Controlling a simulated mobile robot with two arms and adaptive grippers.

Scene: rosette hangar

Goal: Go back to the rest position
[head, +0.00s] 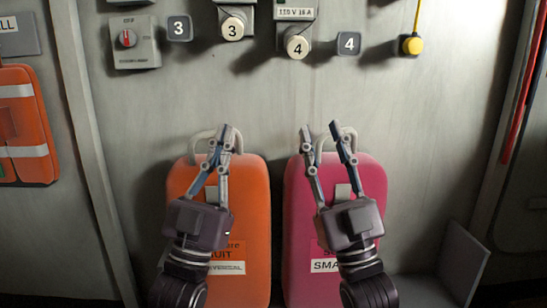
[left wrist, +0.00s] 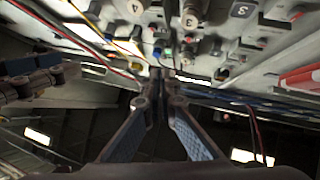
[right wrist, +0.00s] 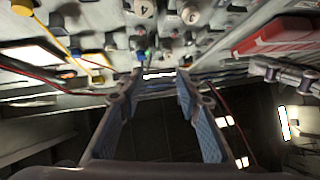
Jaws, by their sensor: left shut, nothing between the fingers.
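My left gripper (head: 230,134) is raised in front of an orange case (head: 250,205), its fingertips together and empty. In the left wrist view its fingers (left wrist: 164,74) meet at the tips. My right gripper (head: 320,130) is raised in front of a magenta case (head: 375,180), its fingertips apart with nothing between them. The gap also shows in the right wrist view (right wrist: 159,76). Both grippers point up, side by side and apart from each other. They partly hide the cases and their labels.
A grey wall panel carries a switch box (head: 134,42), round plugs marked 3 (head: 232,28) and 4 (head: 297,46), and a yellow connector (head: 412,45) above the grippers. An orange bag (head: 28,125) hangs at the left. The wall between the plugs and grippers is bare.

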